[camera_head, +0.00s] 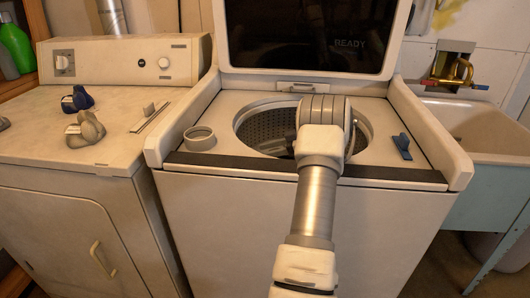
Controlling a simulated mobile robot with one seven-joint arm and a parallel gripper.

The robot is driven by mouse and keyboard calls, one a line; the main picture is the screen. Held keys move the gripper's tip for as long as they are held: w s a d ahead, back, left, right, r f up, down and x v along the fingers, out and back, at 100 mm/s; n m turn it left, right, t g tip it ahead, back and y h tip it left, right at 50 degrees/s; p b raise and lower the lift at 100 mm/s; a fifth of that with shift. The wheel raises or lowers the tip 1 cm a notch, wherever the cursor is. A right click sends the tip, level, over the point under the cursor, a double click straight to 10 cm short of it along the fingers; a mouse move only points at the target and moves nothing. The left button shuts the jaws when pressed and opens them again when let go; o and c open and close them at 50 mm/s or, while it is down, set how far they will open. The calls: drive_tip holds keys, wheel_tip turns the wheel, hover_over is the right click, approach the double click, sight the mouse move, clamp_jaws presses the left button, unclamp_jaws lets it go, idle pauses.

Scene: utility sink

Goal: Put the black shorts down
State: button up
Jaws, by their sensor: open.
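I cannot make out the black shorts in this view. My gripper (325,112) is over the open top of the white washing machine (230,225), at the drum opening (262,126). The gripper is open.
The washer's lid (308,35) stands raised behind. Several small items rest on the dryer (60,205) at left. A sink (480,128) stands at right.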

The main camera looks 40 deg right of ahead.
sight(277, 148)
drive_tip(key=p+v, duration=0.2)
drive_tip(key=v, duration=0.5)
drive_tip(key=shift+s, duration=0.1)
